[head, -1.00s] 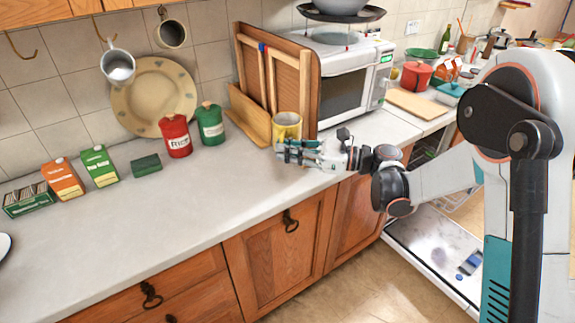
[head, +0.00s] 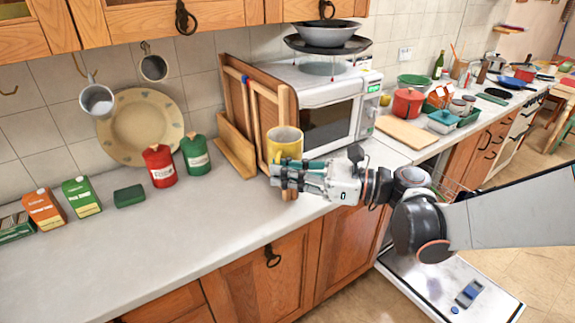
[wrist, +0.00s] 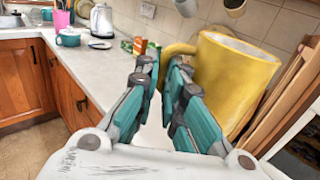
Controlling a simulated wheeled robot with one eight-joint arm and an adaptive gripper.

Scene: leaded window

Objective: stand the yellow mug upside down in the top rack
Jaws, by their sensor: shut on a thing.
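The yellow mug (head: 285,142) is upright, mouth up, in front of the wooden boards beside the microwave. It also fills the right of the wrist view (wrist: 235,75), with its handle toward my fingers. My gripper (head: 285,178) is shut on the mug at its handle side; the fingers hide part of the handle and the mug's lower edge. The mug seems held a little above the counter. The dishwasher's open door (head: 425,285) lies low at the lower right. A bit of wire rack (head: 452,187) shows behind my arm, which hides most of the rack.
The microwave (head: 330,110) and leaning wooden boards (head: 268,115) stand just behind the mug. Red (head: 160,168) and green (head: 195,155) canisters stand to the left. A blue item (head: 468,293) lies on the door. The counter's front left is clear.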

